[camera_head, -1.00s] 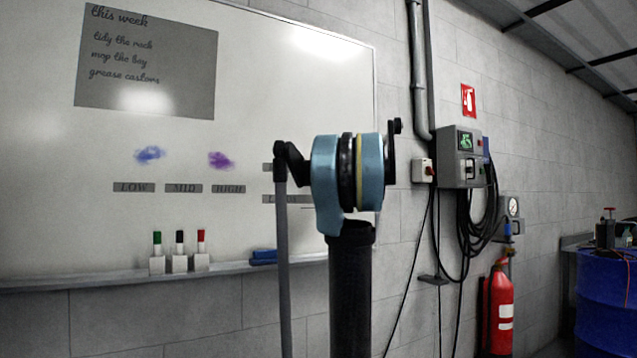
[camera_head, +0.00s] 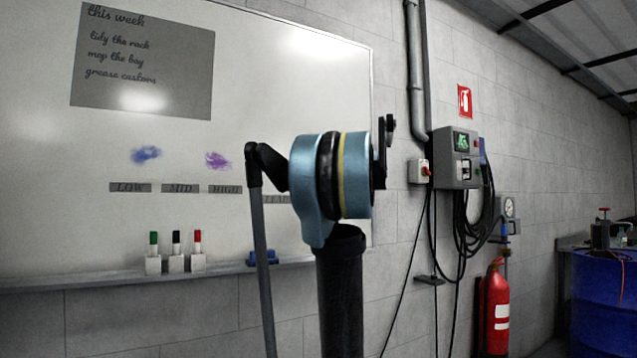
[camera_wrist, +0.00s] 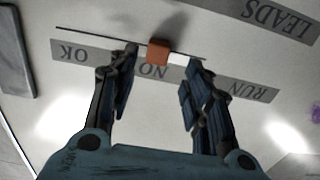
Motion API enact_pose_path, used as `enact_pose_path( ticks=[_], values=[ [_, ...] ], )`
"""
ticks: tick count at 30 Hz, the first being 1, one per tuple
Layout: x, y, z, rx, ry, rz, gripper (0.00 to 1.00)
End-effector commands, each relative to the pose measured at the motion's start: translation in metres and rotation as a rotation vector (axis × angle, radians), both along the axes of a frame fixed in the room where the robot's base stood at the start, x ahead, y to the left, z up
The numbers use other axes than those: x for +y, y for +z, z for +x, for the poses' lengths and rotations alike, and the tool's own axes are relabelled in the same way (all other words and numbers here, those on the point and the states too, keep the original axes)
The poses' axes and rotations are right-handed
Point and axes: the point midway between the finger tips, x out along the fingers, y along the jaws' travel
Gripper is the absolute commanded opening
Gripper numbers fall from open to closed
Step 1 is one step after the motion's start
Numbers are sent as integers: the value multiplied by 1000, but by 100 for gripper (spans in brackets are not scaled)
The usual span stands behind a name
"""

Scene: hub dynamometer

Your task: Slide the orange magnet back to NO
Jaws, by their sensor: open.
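In the wrist view the orange magnet (camera_wrist: 158,50) is a small block on the whiteboard, on a thin dark line beside the NO label (camera_wrist: 153,71). A small white patch (camera_wrist: 179,59) lies just right of it. The OK label (camera_wrist: 80,53) is to the left and the RUN label (camera_wrist: 249,90) to the right; the lettering appears upside down. My gripper (camera_wrist: 163,56) is open, with one finger on each side of the magnet. The left fingertip is close to it; I cannot tell whether they touch. My arm hides the magnet in the head view.
A LEADS label (camera_wrist: 272,14) is at the wrist view's upper right. In the head view the whiteboard (camera_head: 60,225) has a ledge with several pens and a blue eraser (camera_head: 262,257). A wall box with cables (camera_head: 458,158) and a fire extinguisher (camera_head: 496,308) are to the right.

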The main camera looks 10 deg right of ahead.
Motion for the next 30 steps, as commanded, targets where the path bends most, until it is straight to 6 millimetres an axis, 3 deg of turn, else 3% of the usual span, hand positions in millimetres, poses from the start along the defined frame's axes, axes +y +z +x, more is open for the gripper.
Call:
enact_pose_path(
  ticks=[6, 12, 30],
  values=[
    [-11, 0, -37, 0, -2, 0, 45],
    [-15, 0, -54, 1, 1, 0, 45],
    [-14, -1, -57, 1, 4, 1, 45]
  ],
)
